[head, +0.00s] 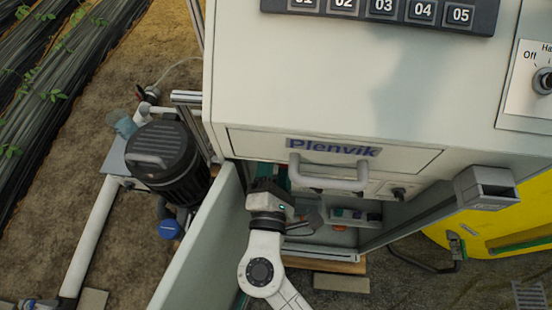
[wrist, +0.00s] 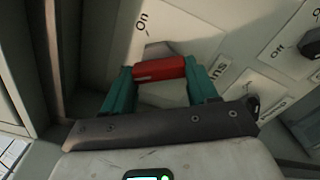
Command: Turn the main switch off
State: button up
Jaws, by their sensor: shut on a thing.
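The main switch has a red handle (wrist: 158,68) on a pale plate in the wrist view. A label reading "On" (wrist: 142,20) is above it, and a partly covered label (wrist: 219,70) is to its right. My gripper (wrist: 160,75) has its teal fingers on both ends of the red handle and is shut on it. I cannot tell which position the handle points to. In the head view my gripper (head: 278,182) reaches into the open bay under the Plenvik drawer, and the switch is hidden there.
An open door (head: 205,240) stands to the left of my arm. A dark knob (wrist: 311,44) is at the right in the wrist view. A black pump (head: 167,160) stands further left.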

jog(key=shift+w+n+p, duration=0.1)
jog(key=shift+n+p, duration=0.35)
jog(key=shift+n, duration=0.65)
jog(key=o, duration=1.1)
jog(key=shift+c, duration=0.2)
jog(key=shift+f, duration=0.1)
jog(key=s+b, duration=0.2)
jog(key=s, duration=0.8)
jog(key=shift+s+a, duration=0.15)
jog(key=shift+s, duration=0.25)
